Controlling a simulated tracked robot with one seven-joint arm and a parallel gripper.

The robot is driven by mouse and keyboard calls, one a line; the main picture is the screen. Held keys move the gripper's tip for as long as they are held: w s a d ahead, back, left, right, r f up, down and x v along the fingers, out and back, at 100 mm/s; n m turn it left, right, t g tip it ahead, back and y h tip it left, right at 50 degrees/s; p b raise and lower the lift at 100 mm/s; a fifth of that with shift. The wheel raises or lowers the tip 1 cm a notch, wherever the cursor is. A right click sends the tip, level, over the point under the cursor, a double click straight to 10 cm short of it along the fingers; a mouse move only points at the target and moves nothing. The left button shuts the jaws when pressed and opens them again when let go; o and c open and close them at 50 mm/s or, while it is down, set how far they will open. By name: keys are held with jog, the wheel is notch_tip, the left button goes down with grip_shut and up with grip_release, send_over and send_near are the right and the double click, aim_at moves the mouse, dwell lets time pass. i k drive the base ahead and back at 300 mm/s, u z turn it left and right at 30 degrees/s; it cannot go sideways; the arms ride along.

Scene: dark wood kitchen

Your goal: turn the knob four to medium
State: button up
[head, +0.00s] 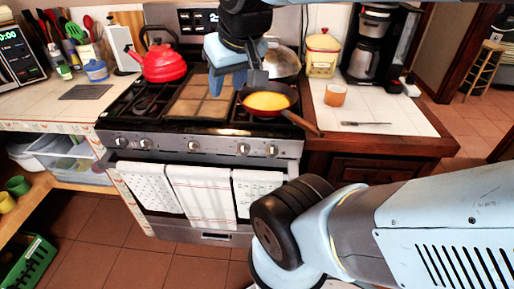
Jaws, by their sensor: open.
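The stove (222,150) has a steel front panel with a row of several round knobs. Counting from the left, the fourth knob looks to be this one (243,148), right of the middle knob (193,147). Another knob (272,150) sits close to its right. The knobs are too small for me to read their settings. My gripper (236,83) hangs above the back right of the cooktop, near the pan. It is open, and I see nothing between its fingers. It is apart from the knobs, which are lower and nearer the camera.
A pan (267,101) with yellow contents stands on the right burners, its handle (303,124) pointing front right. A red kettle (163,65) stands back left, and a silver pot (282,64) behind the pan. Towels (202,193) hang below the knobs.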

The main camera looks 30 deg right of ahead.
aim_at(272, 150)
jog(key=z, duration=0.05)
jog(key=k, duration=2.45)
jog(key=z, duration=0.6)
jog(key=i, duration=1.5)
jog(key=u, duration=0.05)
